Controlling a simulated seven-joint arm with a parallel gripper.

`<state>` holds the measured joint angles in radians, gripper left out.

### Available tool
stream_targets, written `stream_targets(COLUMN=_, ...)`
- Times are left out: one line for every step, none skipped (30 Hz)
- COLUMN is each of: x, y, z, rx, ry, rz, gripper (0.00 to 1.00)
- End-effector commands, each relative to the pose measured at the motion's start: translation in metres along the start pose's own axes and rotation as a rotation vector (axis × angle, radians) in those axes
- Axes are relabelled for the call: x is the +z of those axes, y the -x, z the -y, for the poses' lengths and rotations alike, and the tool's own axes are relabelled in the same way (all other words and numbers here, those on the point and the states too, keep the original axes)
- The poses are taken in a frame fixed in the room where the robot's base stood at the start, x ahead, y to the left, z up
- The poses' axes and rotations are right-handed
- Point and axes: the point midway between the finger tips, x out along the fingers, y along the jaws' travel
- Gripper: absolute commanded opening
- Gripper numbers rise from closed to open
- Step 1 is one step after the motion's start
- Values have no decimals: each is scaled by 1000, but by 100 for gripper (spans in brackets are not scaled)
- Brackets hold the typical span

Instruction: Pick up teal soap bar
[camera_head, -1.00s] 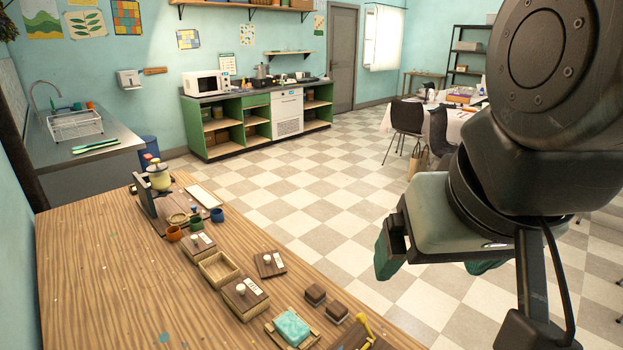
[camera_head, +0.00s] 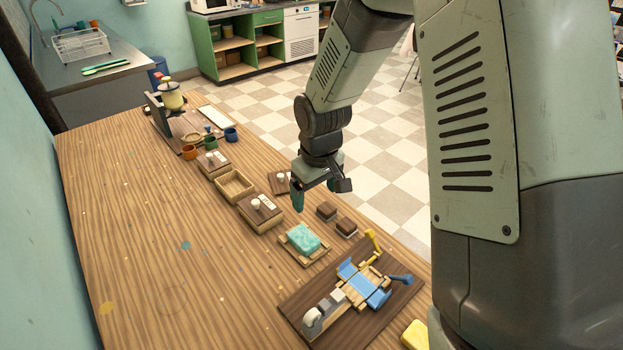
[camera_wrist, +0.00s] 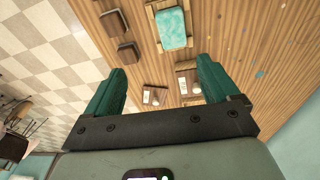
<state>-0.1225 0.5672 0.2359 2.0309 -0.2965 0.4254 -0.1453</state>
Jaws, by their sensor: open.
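The teal soap bar (camera_head: 303,238) lies in a shallow wooden tray (camera_head: 318,262) on the table. It is a speckled teal block. It also shows at the top of the wrist view (camera_wrist: 172,28), beyond my fingertips. My gripper (camera_head: 315,194) is above the table's far edge, up and behind the soap in the head view. Its two green fingers are spread and empty, with nothing between them in the wrist view (camera_wrist: 160,75). The gripper is apart from the soap.
A wooden board with a blue and yellow device (camera_head: 360,285) stands near the tray. Two small brown blocks (camera_head: 326,211) lie behind the soap. Lidded boxes (camera_head: 259,208) and an open wooden box (camera_head: 234,186) stand to its left. The table's left side is mostly clear.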

Motion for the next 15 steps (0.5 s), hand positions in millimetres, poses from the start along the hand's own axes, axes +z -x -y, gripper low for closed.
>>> stream_targets(x=-2, y=-19, z=7, rx=-23, ry=20, rz=10, gripper=88)
stream_targets(x=-4, y=-27, z=10, rx=-32, ry=30, rz=10, gripper=88)
stream_targets(x=-6, y=-36, z=14, rx=-42, ry=41, rz=12, gripper=88)
stream_targets(x=-6, y=-42, z=16, rx=-48, ry=47, rz=13, gripper=88)
stream_targets(x=-7, y=-46, z=18, rx=-53, ry=52, rz=14, gripper=88)
stream_targets(x=-8, y=-51, z=19, rx=-58, ry=57, rz=13, gripper=88)
stream_targets(x=-8, y=-54, z=20, rx=-60, ry=60, rz=13, gripper=88)
stream_targets(x=-8, y=-58, z=21, rx=-63, ry=62, rz=14, gripper=88)
stream_targets(x=-8, y=-64, z=22, rx=-64, ry=63, rz=16, gripper=88)
stream_targets(x=-8, y=-68, z=23, rx=-64, ry=63, rz=16, gripper=88)
stream_targets(x=-8, y=-73, z=23, rx=-65, ry=64, rz=16, gripper=88)
stream_targets(x=-7, y=-80, z=23, rx=-64, ry=64, rz=16, gripper=88)
stream_targets(x=-7, y=-85, z=23, rx=-64, ry=64, rz=17, gripper=88)
stream_targets(x=-7, y=-90, z=24, rx=-63, ry=64, rz=16, gripper=88)
stream_targets(x=-7, y=-95, z=24, rx=-63, ry=63, rz=15, gripper=88)
